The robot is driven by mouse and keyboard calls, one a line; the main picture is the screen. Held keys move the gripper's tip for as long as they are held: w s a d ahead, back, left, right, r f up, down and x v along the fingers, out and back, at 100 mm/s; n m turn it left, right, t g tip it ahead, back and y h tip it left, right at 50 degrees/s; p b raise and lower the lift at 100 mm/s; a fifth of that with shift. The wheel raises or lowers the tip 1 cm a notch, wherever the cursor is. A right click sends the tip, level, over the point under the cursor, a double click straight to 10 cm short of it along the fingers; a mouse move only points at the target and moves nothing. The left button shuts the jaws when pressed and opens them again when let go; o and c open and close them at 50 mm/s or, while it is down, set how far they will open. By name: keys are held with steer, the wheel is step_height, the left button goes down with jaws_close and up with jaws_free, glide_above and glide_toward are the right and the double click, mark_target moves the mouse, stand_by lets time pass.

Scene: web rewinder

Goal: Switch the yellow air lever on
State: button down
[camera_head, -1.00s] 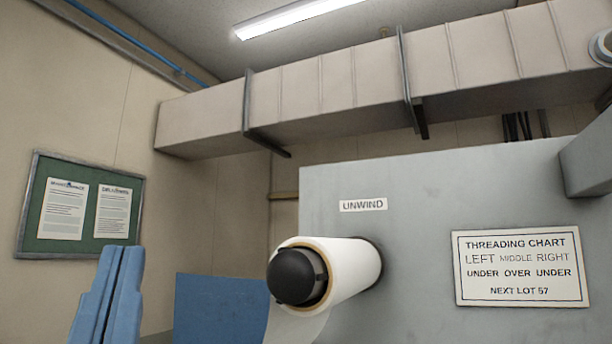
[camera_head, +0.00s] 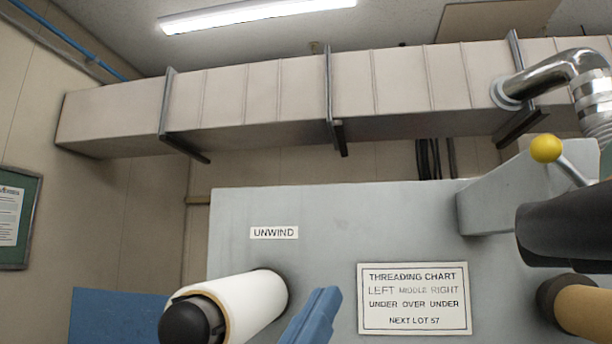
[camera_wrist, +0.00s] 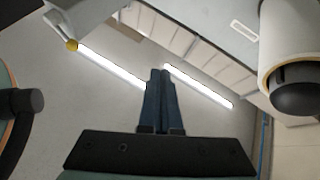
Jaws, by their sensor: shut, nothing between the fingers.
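The air lever (camera_head: 570,172) is a grey rod with a yellow ball knob (camera_head: 546,148) at the upper right of the head view. It leans up and left from beside a dark roller end. The yellow knob also shows at the upper left of the wrist view (camera_wrist: 71,45). My gripper's blue fingers (camera_head: 325,292) show at the bottom centre of the head view, left of and below the knob in the picture. In the wrist view the fingers (camera_wrist: 160,75) are together and empty, apart from the lever. The lever's base is hidden.
The white unwind roll (camera_head: 245,305) with its black end sticks out just left of my gripper. The threading chart (camera_head: 414,299) is on the grey machine panel. A dark roller (camera_head: 565,232) and a tan core (camera_head: 590,312) jut out at right. A duct (camera_head: 280,95) runs above.

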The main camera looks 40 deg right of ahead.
steer(key=s+d+r+m+g+p, duration=0.1)
steer(key=s+d+r+m+g, duration=0.1)
steer(key=g, duration=0.6)
steer(key=s+d+r+m+g+h+p, duration=0.1)
steer(key=s+d+r+m+g, duration=0.1)
steer(key=s+m+g, duration=0.2)
steer(key=s+g, duration=0.3)
steer(key=g, duration=0.1)
steer(key=shift+s+g+h, duration=0.15)
steer(key=shift+g+h, duration=0.15)
steer(key=shift+g, duration=0.1)
steer(key=shift+r, duration=0.15)
